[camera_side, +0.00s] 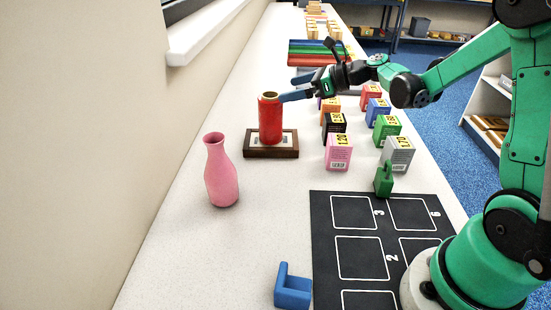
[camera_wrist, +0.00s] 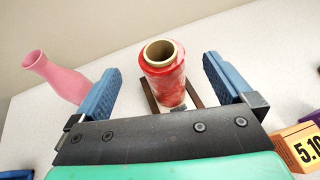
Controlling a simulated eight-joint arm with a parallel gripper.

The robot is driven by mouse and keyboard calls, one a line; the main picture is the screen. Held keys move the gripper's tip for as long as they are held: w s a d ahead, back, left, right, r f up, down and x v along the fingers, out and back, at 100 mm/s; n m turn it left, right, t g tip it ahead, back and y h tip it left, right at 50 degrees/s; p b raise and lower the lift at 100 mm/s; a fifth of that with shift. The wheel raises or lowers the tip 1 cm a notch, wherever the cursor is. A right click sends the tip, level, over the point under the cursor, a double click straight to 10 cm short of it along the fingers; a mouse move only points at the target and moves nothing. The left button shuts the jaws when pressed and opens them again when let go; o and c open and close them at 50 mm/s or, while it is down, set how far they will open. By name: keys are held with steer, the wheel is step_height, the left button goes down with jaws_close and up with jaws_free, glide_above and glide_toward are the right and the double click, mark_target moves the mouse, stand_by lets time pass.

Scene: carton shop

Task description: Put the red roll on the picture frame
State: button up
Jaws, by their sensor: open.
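The red roll (camera_side: 269,119) stands upright on the brown picture frame (camera_side: 284,153) in the side view. In the wrist view the red roll (camera_wrist: 164,80) shows its tan core, with part of the picture frame's dark edge (camera_wrist: 150,98) visible behind it. My gripper (camera_side: 297,88) is at the roll's right, near its upper part, in the side view. In the wrist view my gripper (camera_wrist: 161,82) has its two blue fingers spread wide, with the roll between their lines and clear space on both sides. The roll hides much of the frame.
A pink vase (camera_side: 221,172) stands left of the frame. Several price-marked boxes, such as a pink one (camera_side: 338,153), stand to the right. A black mat (camera_side: 336,239) with white squares, a blue block (camera_side: 293,290) and a green block (camera_side: 384,181) are in front. White table is clear around the vase.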

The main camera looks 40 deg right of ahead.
steer(key=s+a+n+g+h, duration=0.2)
steer(key=s+n, duration=0.6)
steer(key=n, duration=0.7)
steer(key=s+a+n+g+h, duration=0.2)
steer(key=s+a+n+h, duration=0.2)
steer(key=n, duration=1.1)
steer(key=s+a, duration=0.2)
steer(key=s, duration=0.2)
steer(key=shift+a+f+g+h, duration=0.2)
steer(key=shift+a+g+h, duration=0.1)
steer(key=shift+h, duration=0.1)
